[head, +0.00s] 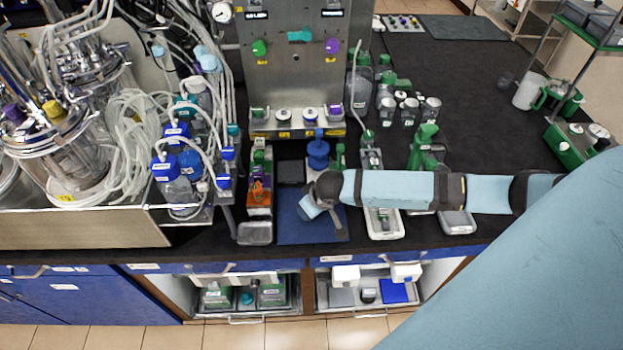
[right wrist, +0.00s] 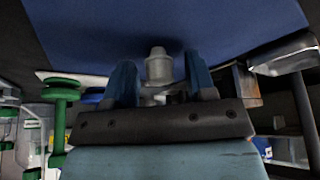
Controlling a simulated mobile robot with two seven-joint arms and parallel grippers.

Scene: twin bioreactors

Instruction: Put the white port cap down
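The white port cap (right wrist: 158,66) looks pale grey in shadow in the right wrist view. It sits between the two blue fingers of my right gripper (right wrist: 160,82), its narrow end pointing out toward the blue mat (right wrist: 240,22). The fingers appear shut on its wider part, partly hidden near the palm. In the head view my right gripper (head: 308,207) is low over the blue mat (head: 295,232) near the bench's front edge. The cap cannot be made out there. Whether it touches the mat is unclear. My left gripper is not in view.
An orange rack (head: 260,190) stands left of the mat, and a blue stoppered item (head: 318,152) behind it. A white tray (head: 385,228) lies to the right. Blue-capped bottles (head: 172,180) and the steel panel (head: 295,70) crowd the left and back.

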